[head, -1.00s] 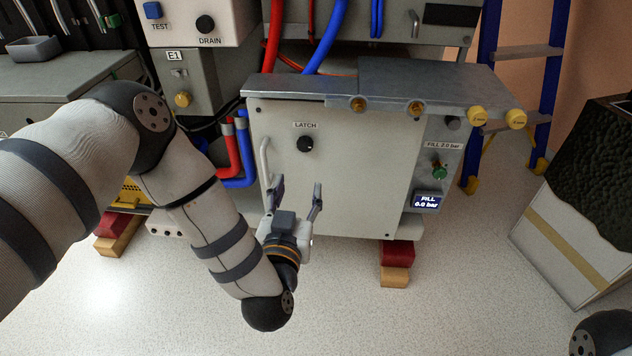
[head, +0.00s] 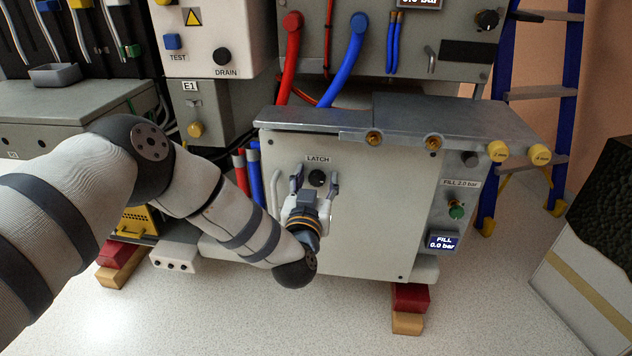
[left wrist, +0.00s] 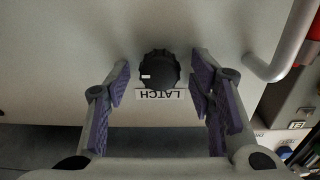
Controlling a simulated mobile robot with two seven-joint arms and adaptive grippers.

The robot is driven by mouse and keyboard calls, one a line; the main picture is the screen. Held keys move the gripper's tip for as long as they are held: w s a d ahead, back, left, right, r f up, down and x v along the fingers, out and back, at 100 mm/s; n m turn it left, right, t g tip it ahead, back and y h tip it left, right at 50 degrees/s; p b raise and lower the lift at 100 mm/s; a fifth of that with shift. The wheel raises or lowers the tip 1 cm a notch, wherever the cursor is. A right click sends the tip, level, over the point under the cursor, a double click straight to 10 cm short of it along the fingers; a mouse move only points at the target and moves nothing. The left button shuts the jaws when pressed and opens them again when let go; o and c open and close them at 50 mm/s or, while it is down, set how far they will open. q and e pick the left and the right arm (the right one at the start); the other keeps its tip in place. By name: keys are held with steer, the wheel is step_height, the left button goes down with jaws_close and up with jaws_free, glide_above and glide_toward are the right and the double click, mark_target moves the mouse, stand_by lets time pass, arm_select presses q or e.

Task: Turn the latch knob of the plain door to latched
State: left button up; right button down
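The plain door (head: 372,215) is a pale panel on the front of the grey cabinet. Its black latch knob (head: 317,178) sits near the upper left, under the LATCH label (head: 318,159). My left gripper (head: 314,181) is open, with its fingertips on either side of the knob in the head view. In the left wrist view the ridged knob (left wrist: 159,70) stands beyond and between the two open purple-padded fingers, with clear gaps to both. A white mark shows on the knob's left side there. My right gripper is not in view.
A pale door handle (head: 276,188) is just left of the knob; it also shows in the left wrist view (left wrist: 290,50). A metal ledge (head: 400,118) juts out above the door. Red and blue hoses (head: 345,65) hang behind. The floor in front is clear.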

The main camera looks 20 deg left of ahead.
arm_select(q)
steer(key=c, duration=1.1)
steer(key=shift+o, duration=0.2)
steer(key=shift+n, duration=0.3)
steer(key=n+p, duration=0.1)
steer(key=n, duration=0.2)
steer(key=shift+s+n, duration=0.1)
steer(key=shift+n, duration=0.3)
steer(key=n, duration=0.4)
steer(key=shift+a+f, duration=0.1)
steer(key=n, duration=0.5)
steer(key=shift+f, duration=0.1)
steer(key=shift+n, duration=2.2)
